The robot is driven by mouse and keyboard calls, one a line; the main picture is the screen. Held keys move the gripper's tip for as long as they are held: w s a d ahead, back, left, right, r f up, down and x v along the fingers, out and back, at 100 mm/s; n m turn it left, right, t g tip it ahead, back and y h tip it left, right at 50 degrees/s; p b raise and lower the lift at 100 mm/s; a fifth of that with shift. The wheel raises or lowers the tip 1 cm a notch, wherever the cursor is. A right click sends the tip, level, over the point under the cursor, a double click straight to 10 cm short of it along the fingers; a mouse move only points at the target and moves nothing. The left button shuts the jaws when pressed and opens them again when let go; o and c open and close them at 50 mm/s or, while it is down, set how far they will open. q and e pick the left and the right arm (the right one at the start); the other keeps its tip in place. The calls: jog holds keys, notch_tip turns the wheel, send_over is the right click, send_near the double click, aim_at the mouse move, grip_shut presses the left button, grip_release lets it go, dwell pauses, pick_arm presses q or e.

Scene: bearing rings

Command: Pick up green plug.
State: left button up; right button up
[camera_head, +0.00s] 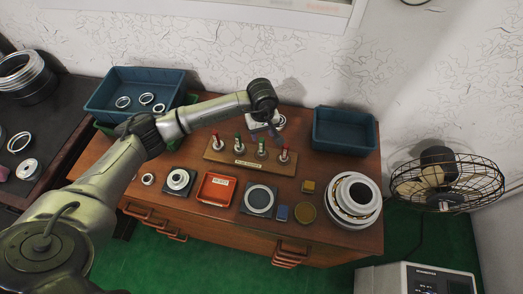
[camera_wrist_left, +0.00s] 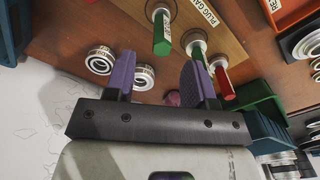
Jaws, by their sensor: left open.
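A wooden plug gauge stand (camera_head: 243,163) on the table carries upright plugs with coloured handles: one green plug (camera_head: 238,142), another green plug (camera_head: 262,145) to its right, and a red plug (camera_head: 215,137) and red plug (camera_head: 284,152) at the ends. My left gripper (camera_head: 276,129) is behind the stand in the head view. In the left wrist view its purple fingers (camera_wrist_left: 158,70) are apart and empty. The right-hand green plug (camera_wrist_left: 161,35) shows just beyond the gap between the fingertips; the other green plug (camera_wrist_left: 195,45) is beside it. My right gripper is not in view.
Metal rings (camera_wrist_left: 143,77) lie near the fingers. A blue bin (camera_head: 345,131) is at the right, another blue bin (camera_head: 107,95) at the left. A red tray (camera_head: 216,188), bearing parts and a large ring stack (camera_head: 353,200) occupy the table's front. A fan (camera_head: 440,182) stands right.

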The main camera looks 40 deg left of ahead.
aim_at(262, 139)
pick_arm(q)
jog(key=shift+s+f, duration=0.1)
jog(key=shift+f, duration=2.9)
grip_shut()
jog(key=shift+r, duration=0.1)
